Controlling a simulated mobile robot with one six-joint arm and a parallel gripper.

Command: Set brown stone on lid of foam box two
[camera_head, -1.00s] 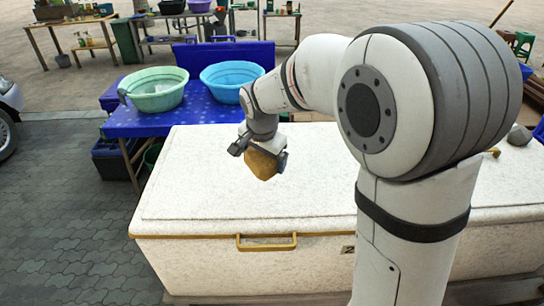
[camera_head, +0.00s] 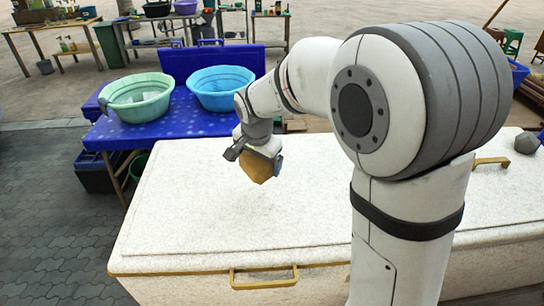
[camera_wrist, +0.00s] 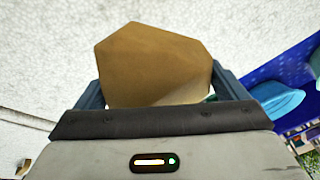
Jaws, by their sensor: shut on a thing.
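The brown stone (camera_head: 259,167) is a faceted ochre lump held in my gripper (camera_head: 262,160), above the speckled white lid of a large foam box (camera_head: 190,215). In the wrist view the stone (camera_wrist: 152,62) sits between the two jaws of my gripper (camera_wrist: 155,90), and its far end is in the open. A gap between stone and lid seems to show, but its height is hard to tell. The box has a yellow handle (camera_head: 264,278) on its front side; its number is not readable. My arm hides part of the lid's right side.
A grey stone (camera_head: 526,142) lies at the lid's far right, beside another yellow handle (camera_head: 491,162). Behind the box, a blue table (camera_head: 185,122) holds a green basin (camera_head: 137,98) and a blue basin (camera_head: 221,88). The lid's left half is clear.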

